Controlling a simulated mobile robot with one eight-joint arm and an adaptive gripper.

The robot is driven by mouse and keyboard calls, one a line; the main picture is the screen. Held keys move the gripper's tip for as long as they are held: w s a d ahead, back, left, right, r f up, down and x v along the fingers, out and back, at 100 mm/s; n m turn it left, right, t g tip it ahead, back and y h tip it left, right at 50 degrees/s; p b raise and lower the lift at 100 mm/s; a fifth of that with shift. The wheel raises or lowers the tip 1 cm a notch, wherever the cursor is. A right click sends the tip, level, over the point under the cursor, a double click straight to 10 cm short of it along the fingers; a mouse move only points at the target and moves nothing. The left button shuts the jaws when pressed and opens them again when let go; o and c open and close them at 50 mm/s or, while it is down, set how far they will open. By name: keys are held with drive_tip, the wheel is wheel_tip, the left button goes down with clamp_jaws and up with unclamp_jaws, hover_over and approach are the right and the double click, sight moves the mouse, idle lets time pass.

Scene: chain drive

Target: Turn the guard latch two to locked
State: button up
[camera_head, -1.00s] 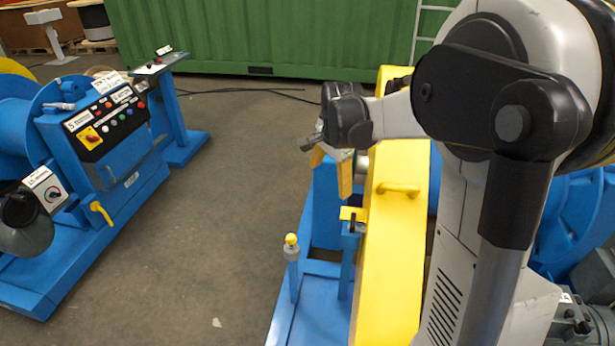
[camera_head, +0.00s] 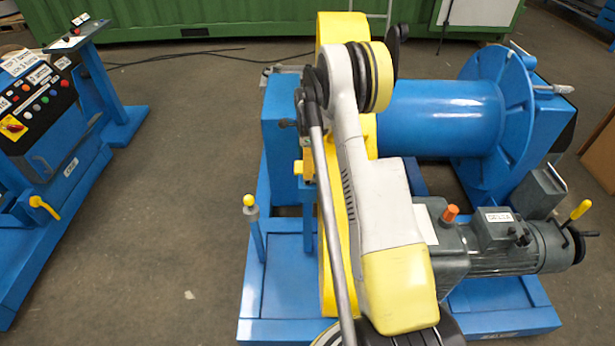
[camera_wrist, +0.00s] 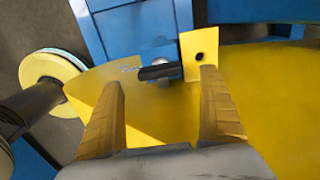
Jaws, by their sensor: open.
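The yellow guard (camera_wrist: 250,85) fills much of the wrist view; its top also shows in the head view (camera_head: 341,28). A short dark latch handle (camera_wrist: 160,72) with a grey pivot lies roughly sideways beside a yellow tab (camera_wrist: 200,56) with a hole. I see no label saying which latch it is. My gripper (camera_wrist: 162,80) is open. Its two tan fingers frame the handle in the picture, one on each side, with no clear contact. In the head view my arm covers much of the guard, and I cannot make out the gripper there.
The blue frame (camera_head: 278,280) carries a yellow-capped post (camera_head: 250,202), a blue drum (camera_head: 440,115) and a grey motor (camera_head: 500,250). A control console (camera_head: 45,150) stands at left. Open floor (camera_head: 180,220) lies between console and frame.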

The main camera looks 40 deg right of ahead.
wheel_tip(320, 180, down, 5)
drive_tip(key=shift+r+b, duration=0.15)
drive_tip(key=shift+b, duration=0.6)
drive_tip(key=c, duration=1.2)
drive_tip(key=shift+n, duration=2.9)
